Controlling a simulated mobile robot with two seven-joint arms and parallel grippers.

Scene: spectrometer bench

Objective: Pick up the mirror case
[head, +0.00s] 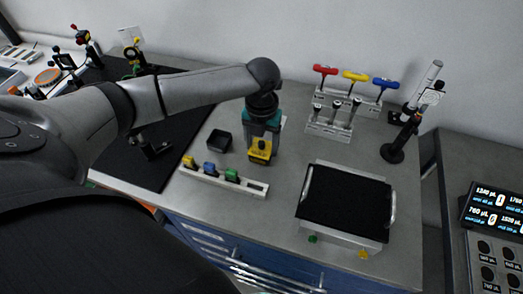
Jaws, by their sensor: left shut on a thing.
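My left gripper (262,130) reaches in from the left and points down over the grey bench. It is shut on a small yellow case (260,151) with a dark marking on it. This is probably the mirror case, though no readable label confirms it. The gripper hides the upper part of the case, and I cannot tell whether its bottom touches the bench. My right gripper is not in view.
A white rack (254,189) with small yellow, blue and green pieces is in front of the gripper. A small black open box (220,141) is to its left. A black-topped tray (346,204) is at right. Coloured-handled tools (355,76) stand behind.

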